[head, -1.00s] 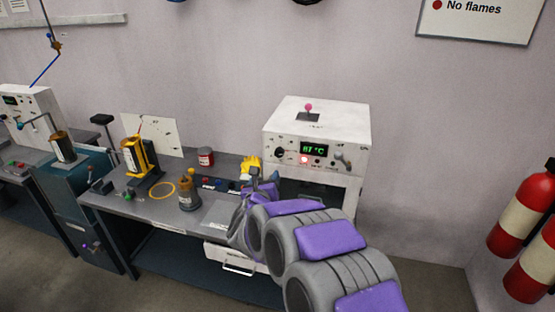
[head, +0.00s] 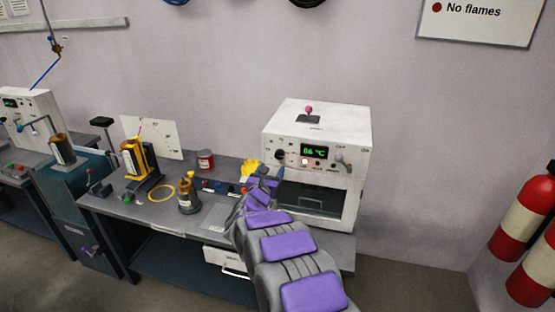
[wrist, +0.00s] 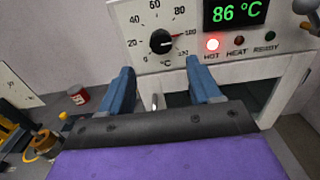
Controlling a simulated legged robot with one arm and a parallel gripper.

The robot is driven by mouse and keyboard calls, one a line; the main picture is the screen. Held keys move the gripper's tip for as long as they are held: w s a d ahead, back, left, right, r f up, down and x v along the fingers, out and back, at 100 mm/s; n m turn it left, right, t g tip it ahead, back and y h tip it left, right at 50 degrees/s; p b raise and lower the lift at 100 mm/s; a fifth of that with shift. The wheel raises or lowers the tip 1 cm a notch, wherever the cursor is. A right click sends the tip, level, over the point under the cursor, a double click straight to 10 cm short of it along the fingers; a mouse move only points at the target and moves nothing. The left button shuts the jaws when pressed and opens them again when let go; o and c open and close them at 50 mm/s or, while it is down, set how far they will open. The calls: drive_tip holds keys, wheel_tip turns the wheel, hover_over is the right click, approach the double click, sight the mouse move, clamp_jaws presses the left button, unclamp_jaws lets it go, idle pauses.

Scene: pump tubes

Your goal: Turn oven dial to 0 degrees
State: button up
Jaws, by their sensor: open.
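The oven (head: 340,178) is a white box on the right end of the bench. Its black dial (wrist: 162,41) shows in the wrist view, ringed by numbers; its red mark points right, towards about 100. The dial also shows in the head view (head: 281,154). The green display (wrist: 236,12) reads 86 °C and the red HOT lamp (wrist: 212,44) is lit. My gripper (wrist: 160,76) is open and empty, its two blue fingers below the dial, one to either side. They look apart from the dial. In the head view, my gripper (head: 264,180) is in front of the oven's left side.
A lever (head: 343,160) sits right of the display and a pink-knobbed lever (head: 309,111) on top. Fire extinguishers (head: 530,240) are at far right.

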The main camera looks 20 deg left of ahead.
sight(278, 157)
drive_tip(key=shift+w+r, duration=0.1)
drive_tip(key=shift+w, duration=4.3)
drive_tip(key=shift+c, duration=0.4)
drive_tip(key=c, duration=1)
drive_tip(key=shift+o, duration=0.2)
